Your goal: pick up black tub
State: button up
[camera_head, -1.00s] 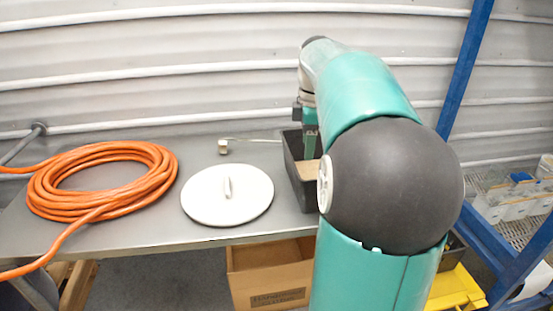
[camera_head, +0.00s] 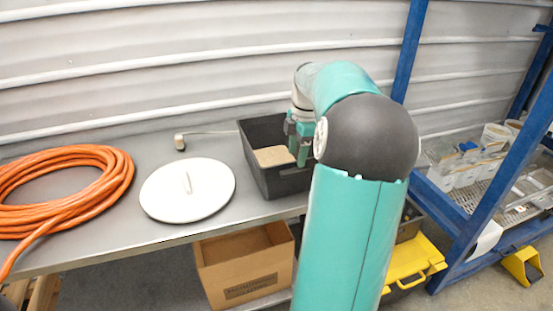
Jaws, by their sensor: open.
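The black tub (camera_head: 262,180) stands upright on the grey table near its back right. Tan material (camera_head: 274,156) lies inside it. My gripper (camera_head: 301,152) hangs over the right part of the tub, with its green fingers pointing down at or inside the opening. The jaws are open, and I see nothing held between them. My arm hides the tub's right side, and I cannot tell whether a finger touches the tub wall.
A round white lid (camera_head: 190,200) with a handle lies left of the tub. A coiled orange hose (camera_head: 110,185) lies further left. A small plug with a cord (camera_head: 180,142) sits behind the lid. Below are a cardboard box (camera_head: 245,270) and yellow step (camera_head: 415,262). A blue rack (camera_head: 405,50) stands right.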

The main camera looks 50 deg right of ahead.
aim_at(293, 169)
jog(key=f, duration=0.4)
jog(key=shift+w+a+f, duration=0.15)
jog(key=shift+a+f, duration=0.15)
jog(key=shift+a, duration=0.05)
jog(key=shift+c, duration=0.4)
grip_shut()
jog(key=shift+r, duration=0.1)
